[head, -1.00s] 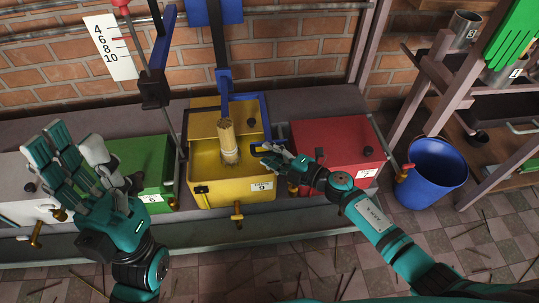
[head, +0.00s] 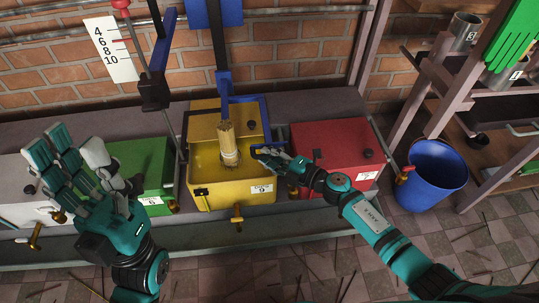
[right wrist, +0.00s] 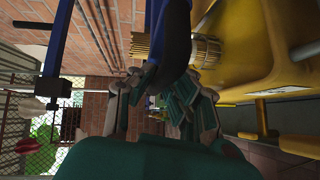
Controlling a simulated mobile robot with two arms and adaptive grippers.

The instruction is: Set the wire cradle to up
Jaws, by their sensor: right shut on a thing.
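My left gripper (head: 72,150) is open and empty, in front of the green box.
A green box (head: 145,165) and a white box (head: 20,185) stand to the left, a red box (head: 325,145) to the right. Brass taps stick out in front. A blue bucket (head: 432,175) and a shelf rack are further right. The foreground floor has scattered sticks.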

